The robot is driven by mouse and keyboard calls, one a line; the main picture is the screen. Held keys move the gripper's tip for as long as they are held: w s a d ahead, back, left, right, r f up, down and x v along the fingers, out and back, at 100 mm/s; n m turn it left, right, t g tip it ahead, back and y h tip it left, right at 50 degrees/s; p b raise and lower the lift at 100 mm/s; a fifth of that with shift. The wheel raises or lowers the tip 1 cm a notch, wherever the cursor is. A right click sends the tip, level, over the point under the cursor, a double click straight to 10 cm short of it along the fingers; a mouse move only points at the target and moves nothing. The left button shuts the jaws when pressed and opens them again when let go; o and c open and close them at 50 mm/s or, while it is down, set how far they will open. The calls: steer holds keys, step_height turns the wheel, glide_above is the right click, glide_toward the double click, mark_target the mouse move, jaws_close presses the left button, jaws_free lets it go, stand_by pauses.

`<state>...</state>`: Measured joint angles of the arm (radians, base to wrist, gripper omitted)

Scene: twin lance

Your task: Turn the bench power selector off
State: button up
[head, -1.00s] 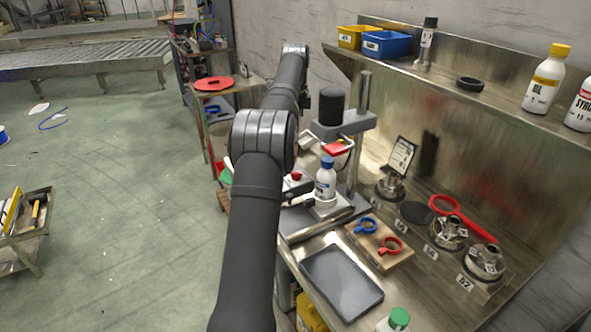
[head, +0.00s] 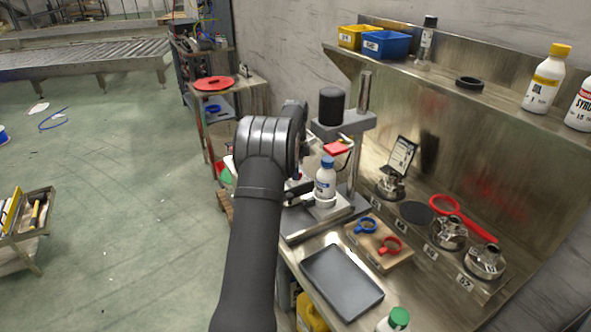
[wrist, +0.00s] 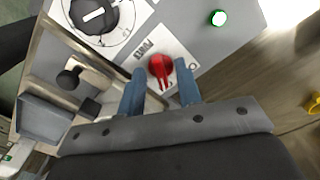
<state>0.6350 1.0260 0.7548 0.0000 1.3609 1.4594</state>
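The power selector (wrist: 161,70) is a red rotary knob on a white label plate, on a light grey panel in the wrist view. Its pointer is aimed toward the bottom of the picture. My gripper (wrist: 159,80) is open, with one blue-grey finger on each side of the knob. Gaps show between the fingers and the knob, and I cannot tell the height of the tips above the panel. A green lamp (wrist: 218,18) on the panel is lit. In the head view my arm hides the gripper and the selector.
A black dial (wrist: 94,16) with a white mark sits beside the selector plate. In the head view a white bottle with a blue cap (head: 325,180) stands on the press base close to my arm. A grey tray (head: 341,281) and blue and red rings lie nearer on the bench.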

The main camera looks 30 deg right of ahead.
steer(key=shift+c, duration=0.4)
jaws_close()
steer(key=shift+n, duration=0.3)
steer(key=n, duration=0.5)
steer(key=shift+s, duration=0.1)
steer(key=n, duration=0.6)
steer(key=shift+n, duration=0.3)
steer(key=shift+o, duration=0.4)
jaws_free()
steer(key=shift+s, duration=0.1)
